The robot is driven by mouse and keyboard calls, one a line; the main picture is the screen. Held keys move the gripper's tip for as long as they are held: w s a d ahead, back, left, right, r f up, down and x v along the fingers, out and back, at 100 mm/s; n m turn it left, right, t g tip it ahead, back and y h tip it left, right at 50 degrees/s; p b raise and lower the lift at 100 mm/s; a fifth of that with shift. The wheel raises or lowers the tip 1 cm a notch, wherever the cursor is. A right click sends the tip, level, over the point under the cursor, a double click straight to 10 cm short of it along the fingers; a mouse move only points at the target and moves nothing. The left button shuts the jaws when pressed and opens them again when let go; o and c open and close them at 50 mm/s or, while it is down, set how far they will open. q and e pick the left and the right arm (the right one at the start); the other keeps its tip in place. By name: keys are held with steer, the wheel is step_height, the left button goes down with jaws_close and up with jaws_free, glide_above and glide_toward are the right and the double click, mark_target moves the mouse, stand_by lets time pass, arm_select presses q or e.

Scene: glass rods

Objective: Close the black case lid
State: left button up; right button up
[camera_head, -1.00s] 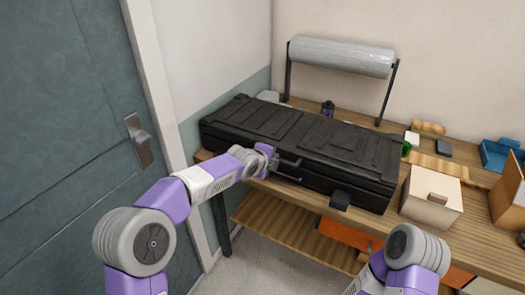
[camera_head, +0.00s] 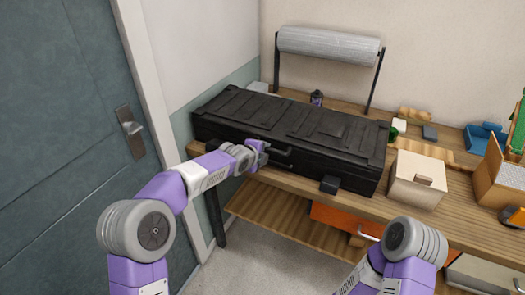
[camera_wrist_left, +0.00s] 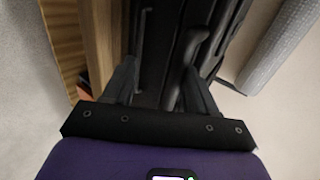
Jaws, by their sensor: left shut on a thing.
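The long black case (camera_head: 347,179) lies on the wooden bench with its ribbed lid (camera_head: 290,115) down over it. In the head view the lid looks level with the body; I cannot make out any gap at the seam. My left gripper (camera_head: 262,152) is at the front side of the case, left of its middle, beside the front handle (camera_head: 277,151). In the left wrist view, its two fingers (camera_wrist_left: 158,85) stand on either side of a dark edge of the case (camera_wrist_left: 152,50) and are shut on it. My right gripper is out of the picture.
A roll (camera_head: 330,45) on a dark stand is behind the case. A cream box (camera_head: 418,180) stands close to its right, with a blue item (camera_head: 484,137) and a open box (camera_head: 497,178) farther right. A door (camera_head: 65,130) is at left.

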arm_select(q)
steer(key=shift+s+a+f, duration=0.1)
steer(key=shift+s+f, duration=0.05)
steer(key=shift+f, duration=0.45)
steer(key=r+p+v, duration=0.1)
steer(key=v, duration=0.7)
steer(key=shift+w, duration=0.3)
steer(key=s+f+n+g+p, duration=0.15)
steer(key=s+f+n, duration=0.25)
steer(key=f, duration=0.4)
steer(key=s+a+f+n+g, duration=0.15)
steer(key=s+f+n, duration=0.25)
steer(key=f, duration=0.4)
steer(key=s+f+n+g+p, duration=0.15)
steer(key=s+f+n, duration=0.3)
steer(key=f, duration=0.45)
steer(key=s+f+n+g, duration=0.1)
steer(key=s+f+n, duration=0.2)
steer(key=s, duration=0.5)
steer(key=s+a+f+n+g, duration=0.1)
steer(key=s+f+n+g, duration=0.1)
steer(key=s+f+n, duration=0.2)
steer(key=s+f+n+g+p, duration=0.1)
steer(key=s+f+n, duration=0.3)
steer(key=s, duration=0.7)
steer(key=shift+s+a+n+g, duration=0.35)
steer(key=shift+n+g, duration=0.3)
steer(key=shift+n, duration=0.4)
